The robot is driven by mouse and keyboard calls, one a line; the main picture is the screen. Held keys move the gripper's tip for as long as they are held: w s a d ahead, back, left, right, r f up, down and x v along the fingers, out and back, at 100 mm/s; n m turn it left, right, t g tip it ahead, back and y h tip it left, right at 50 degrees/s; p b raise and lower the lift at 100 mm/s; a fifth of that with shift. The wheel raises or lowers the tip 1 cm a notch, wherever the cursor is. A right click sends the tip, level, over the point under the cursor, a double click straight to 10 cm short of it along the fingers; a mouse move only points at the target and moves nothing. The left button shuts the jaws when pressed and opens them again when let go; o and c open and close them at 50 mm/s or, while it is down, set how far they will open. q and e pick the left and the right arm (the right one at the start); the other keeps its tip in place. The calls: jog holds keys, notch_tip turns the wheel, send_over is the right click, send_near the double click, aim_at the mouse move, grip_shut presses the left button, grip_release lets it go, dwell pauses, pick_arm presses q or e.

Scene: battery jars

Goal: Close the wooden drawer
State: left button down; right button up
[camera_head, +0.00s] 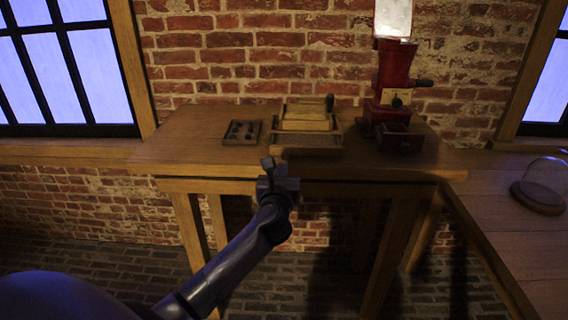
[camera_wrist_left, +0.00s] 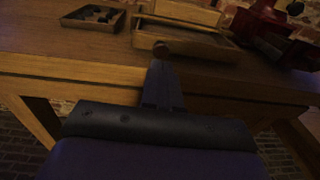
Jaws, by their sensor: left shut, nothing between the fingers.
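The wooden drawer (camera_head: 306,150) juts out from the front of a small wooden box (camera_head: 306,112) on the wooden table, so it stands open. In the left wrist view the drawer (camera_wrist_left: 190,44) lies just beyond my fingertips, with its dark inside showing. My left gripper (camera_head: 268,163) is shut and empty, in front of the table's front edge and a little left of the drawer. Its closed fingers also show in the left wrist view (camera_wrist_left: 160,68). I cannot tell whether they touch the drawer front. My right gripper is not in view.
A small tray (camera_head: 242,131) with several dark round pieces sits left of the box. A red grinder (camera_head: 391,95) with its own small drawer stands to the right. A glass dome (camera_head: 545,177) rests on the right-hand table. A brick wall is behind.

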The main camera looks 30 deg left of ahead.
aim_at(284, 156)
pick_arm(q)
jog(key=shift+x, duration=2.35)
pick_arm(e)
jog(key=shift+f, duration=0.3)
pick_arm(q)
jog(key=shift+w+r, duration=0.1)
jog(key=shift+w, duration=0.05)
jog(key=x, duration=0.3)
jog(key=shift+w+a, duration=0.3)
jog(key=shift+a, duration=0.05)
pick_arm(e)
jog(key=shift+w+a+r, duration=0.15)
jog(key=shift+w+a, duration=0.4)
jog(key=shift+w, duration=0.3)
pick_arm(q)
jog(key=shift+s+d, duration=0.1)
jog(key=shift+s, duration=0.05)
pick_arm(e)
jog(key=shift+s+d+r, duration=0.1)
